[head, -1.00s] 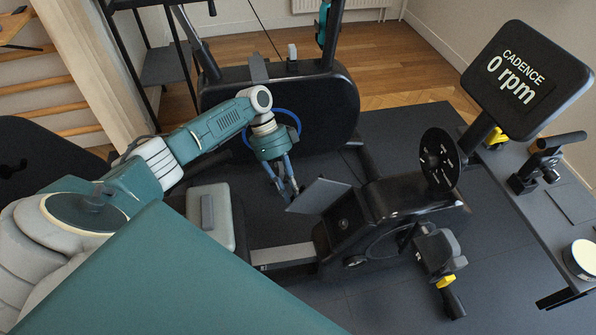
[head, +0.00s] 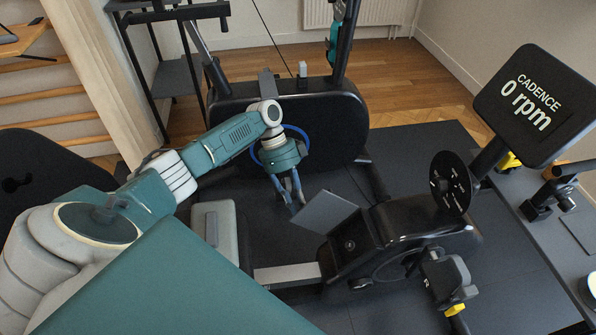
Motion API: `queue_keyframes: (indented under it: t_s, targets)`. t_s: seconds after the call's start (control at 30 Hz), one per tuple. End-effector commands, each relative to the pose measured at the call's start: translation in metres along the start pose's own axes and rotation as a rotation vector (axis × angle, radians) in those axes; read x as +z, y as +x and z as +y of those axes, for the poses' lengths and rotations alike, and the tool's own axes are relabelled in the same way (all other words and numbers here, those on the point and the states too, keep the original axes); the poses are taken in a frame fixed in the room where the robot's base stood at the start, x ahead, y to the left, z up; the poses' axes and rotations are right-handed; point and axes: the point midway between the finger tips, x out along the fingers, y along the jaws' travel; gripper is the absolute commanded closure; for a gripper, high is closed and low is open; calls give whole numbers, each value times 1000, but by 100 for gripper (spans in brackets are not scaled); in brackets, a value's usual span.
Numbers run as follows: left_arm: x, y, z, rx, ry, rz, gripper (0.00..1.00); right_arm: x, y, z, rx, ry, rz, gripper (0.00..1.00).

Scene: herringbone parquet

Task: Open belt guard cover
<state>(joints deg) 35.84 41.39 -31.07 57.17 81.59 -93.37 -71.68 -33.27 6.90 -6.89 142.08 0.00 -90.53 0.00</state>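The belt guard cover (head: 325,212) is a flat grey panel on the black housing (head: 372,235) of the low pedal machine. It stands up at a slant, with its left end out over the mat. My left gripper (head: 295,206) points down just behind the panel's left end. Its two blue-grey fingers show side by side. I cannot tell whether the tips touch the panel or how far apart they are. My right gripper is not in view.
A black flywheel unit (head: 340,110) stands just behind my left gripper. A cadence display (head: 530,105) reading 0 rpm, a round black disc (head: 451,182) and a pedal (head: 445,280) are to the right. Dark mat (head: 425,145) is open behind the housing.

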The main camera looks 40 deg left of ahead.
Motion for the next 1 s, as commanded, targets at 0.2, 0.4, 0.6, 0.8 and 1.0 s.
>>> queue_keyframes:
  t_s: [0.2, 0.4, 0.6, 0.8, 1.0]
  targets:
    - [-5, 12, 3, 14, 5, 9, 75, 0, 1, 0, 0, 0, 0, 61]
    - [-8, 10, 2, 10, 9, 11, 75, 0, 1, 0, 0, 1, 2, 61]
    - [-8, -8, 0, 4, 10, 13, 75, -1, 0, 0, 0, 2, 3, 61]
    - [-4, -51, 0, 4, 5, 6, 75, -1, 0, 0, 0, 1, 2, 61]
    - [-1, -89, 0, 7, 1, 0, 75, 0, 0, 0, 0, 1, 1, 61]
